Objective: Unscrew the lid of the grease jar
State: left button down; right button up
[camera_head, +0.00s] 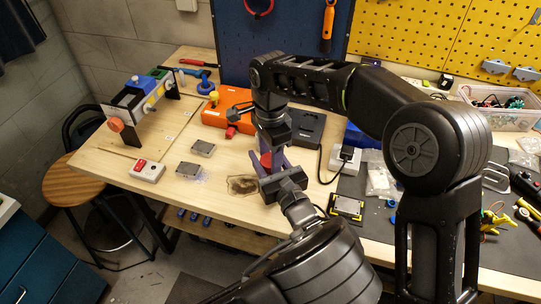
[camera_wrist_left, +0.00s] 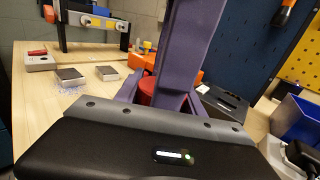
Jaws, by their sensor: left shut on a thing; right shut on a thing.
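The grease jar shows only as a red patch (camera_head: 266,161) near the middle of the bench, largely hidden by my grippers. In the left wrist view a piece of its red side (camera_wrist_left: 147,88) shows among purple fingers. My left gripper (camera_head: 269,172) reaches it low from the front and is shut on the jar. My right gripper (camera_head: 273,152) comes down from above and is shut at the jar's top, seemingly on the lid. Its purple finger also crosses the left wrist view (camera_wrist_left: 183,55). I cannot see the lid's edge or whether it sits apart from the jar.
An orange box (camera_head: 228,107) and a dark flat case (camera_head: 307,126) stand close behind the jar. A dark stain (camera_head: 242,184) marks the wood left of it. Small metal blocks (camera_head: 188,170) and a white switch box (camera_head: 147,171) lie further left. A grey mat with tools is right.

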grip_shut()
jog(key=n, duration=0.3)
jog(key=o, duration=1.1)
grip_release()
jog(key=shift+r, duration=2.3)
jog(key=shift+c, duration=0.2)
